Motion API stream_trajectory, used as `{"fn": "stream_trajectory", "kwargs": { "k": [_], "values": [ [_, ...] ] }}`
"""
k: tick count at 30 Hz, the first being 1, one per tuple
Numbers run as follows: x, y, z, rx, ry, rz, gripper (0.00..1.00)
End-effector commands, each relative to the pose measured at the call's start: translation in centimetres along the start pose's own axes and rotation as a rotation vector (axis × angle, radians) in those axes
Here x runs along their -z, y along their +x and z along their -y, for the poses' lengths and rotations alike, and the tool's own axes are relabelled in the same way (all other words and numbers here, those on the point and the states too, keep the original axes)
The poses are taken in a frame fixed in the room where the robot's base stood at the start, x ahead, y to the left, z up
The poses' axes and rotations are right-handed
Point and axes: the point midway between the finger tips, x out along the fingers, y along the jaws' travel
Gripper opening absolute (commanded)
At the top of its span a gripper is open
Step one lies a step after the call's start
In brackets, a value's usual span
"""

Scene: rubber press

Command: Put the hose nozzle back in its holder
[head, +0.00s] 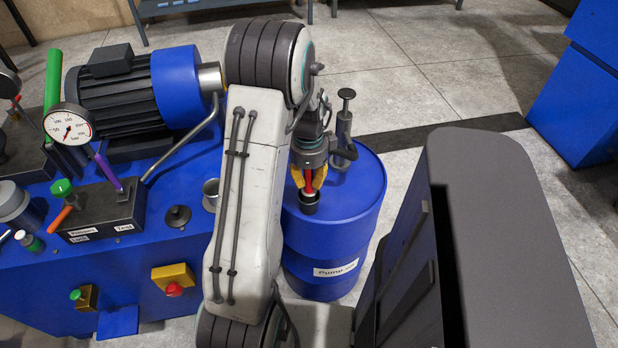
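My gripper (308,182) has yellow fingers and points down over the lid of a blue drum (337,232). A red piece, apparently the hose nozzle (309,182), is between the fingers, and they look closed on it. Directly below it is a short black cup (309,201), apparently the holder, at the near left of the drum lid. The red piece's lower end meets the cup's opening in this view; I cannot tell how deep it sits. My arm hides the area left of the drum.
A grey hand pump (344,128) with a T-handle stands on the drum behind my gripper. At left is a blue machine (155,245) with a motor (120,95), a gauge (68,124) and a red stop button (174,289).

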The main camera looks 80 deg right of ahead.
Motion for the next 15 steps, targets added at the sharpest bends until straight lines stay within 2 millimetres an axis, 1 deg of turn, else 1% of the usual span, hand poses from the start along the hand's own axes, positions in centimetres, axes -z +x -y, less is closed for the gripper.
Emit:
{"fn": "stream_trajectory", "kwargs": {
  "k": [1, 6, 15],
  "values": [
    [0.0, -0.03, 0.0, 0.0, 0.0, 0.0, 0.26],
    [0.0, -0.04, 0.0, 0.0, 0.0, 0.0, 0.41],
    [0.0, -0.23, 0.02, 0.0, 0.0, 0.0, 0.41]
  ]
}}
